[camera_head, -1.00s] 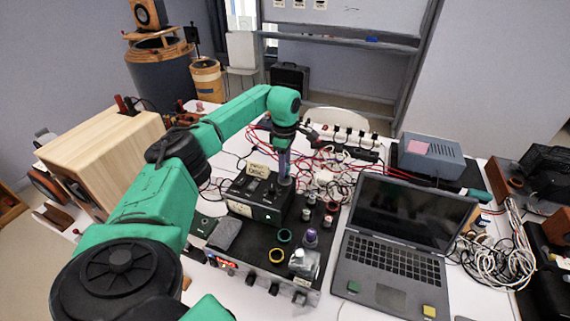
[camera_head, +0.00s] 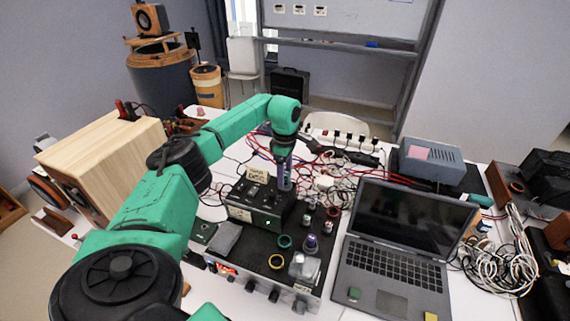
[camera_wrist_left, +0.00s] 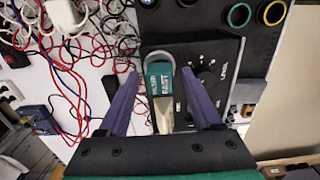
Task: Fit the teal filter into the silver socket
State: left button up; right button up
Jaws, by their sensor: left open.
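My left gripper (camera_head: 284,186) is open, pointing down over the back of the black device, its violet fingers also showing in the left wrist view (camera_wrist_left: 166,100). Between the fingers in the left wrist view is the teal filter (camera_wrist_left: 160,82), a silver piece with a teal lettered band. Gaps show on both sides of it, so the fingers do not grip it. In the head view the gripper hides the filter. I cannot tell for sure which part is the silver socket. My right gripper is not in view.
The black panel carries a teal ring (camera_head: 285,241), a yellow ring (camera_head: 276,261), a purple-topped knob (camera_head: 311,243) and a clear silvery block (camera_head: 304,267). A laptop (camera_head: 400,235) stands to the right. Tangled cables lie behind; a wooden speaker box (camera_head: 105,155) is at left.

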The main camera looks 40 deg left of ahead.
pick_arm(q)
jog(key=shift+r+b, duration=0.35)
jog(key=shift+r, duration=0.2)
notch_tip(320, 180, up, 11)
jog(key=b, duration=0.2)
jog(key=shift+r+b, duration=0.15)
jog(key=shift+b, duration=0.2)
